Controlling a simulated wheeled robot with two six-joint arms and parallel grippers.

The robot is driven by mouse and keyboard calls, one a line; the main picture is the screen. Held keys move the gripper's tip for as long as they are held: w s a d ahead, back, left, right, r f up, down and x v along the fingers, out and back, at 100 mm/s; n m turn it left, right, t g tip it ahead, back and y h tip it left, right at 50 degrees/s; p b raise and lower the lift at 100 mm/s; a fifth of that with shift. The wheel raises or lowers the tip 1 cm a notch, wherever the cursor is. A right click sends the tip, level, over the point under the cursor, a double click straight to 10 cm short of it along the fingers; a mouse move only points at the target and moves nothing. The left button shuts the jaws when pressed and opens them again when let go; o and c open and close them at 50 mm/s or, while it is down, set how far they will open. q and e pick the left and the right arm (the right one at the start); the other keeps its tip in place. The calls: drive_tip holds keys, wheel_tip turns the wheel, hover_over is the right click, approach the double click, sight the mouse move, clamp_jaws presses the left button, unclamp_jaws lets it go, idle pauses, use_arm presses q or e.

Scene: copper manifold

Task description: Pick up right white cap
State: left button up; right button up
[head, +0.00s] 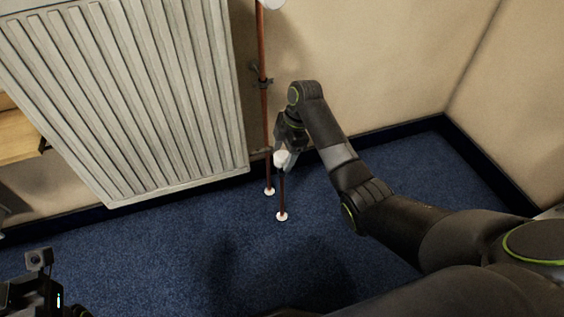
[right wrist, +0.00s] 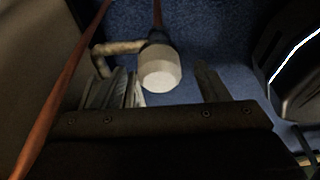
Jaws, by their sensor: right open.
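The white cap (head: 281,158) sits on top of a short copper pipe that rises from the blue floor near the radiator. In the right wrist view the cap (right wrist: 160,68) shows as a pale round end between the finger tips, with its pipe beyond it. My right gripper (head: 284,150) is at the cap, with its jaws apart. In the right wrist view the gripper (right wrist: 165,88) has one finger on each side of the cap; contact cannot be told. Part of my left gripper (head: 35,290) shows at the lower left, its fingers not visible.
A tall copper pipe (head: 264,115) with a wall clip stands just left of the cap, close to my right gripper. A brass-coloured fitting (right wrist: 115,47) is beside the cap. The white radiator (head: 130,100) hangs at the left. The blue carpet (head: 180,235) in front is clear.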

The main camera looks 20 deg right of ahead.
drive_tip(key=shift+a+f, duration=0.1)
drive_tip(key=shift+f, duration=0.1)
drive_tip(key=c, duration=1.1)
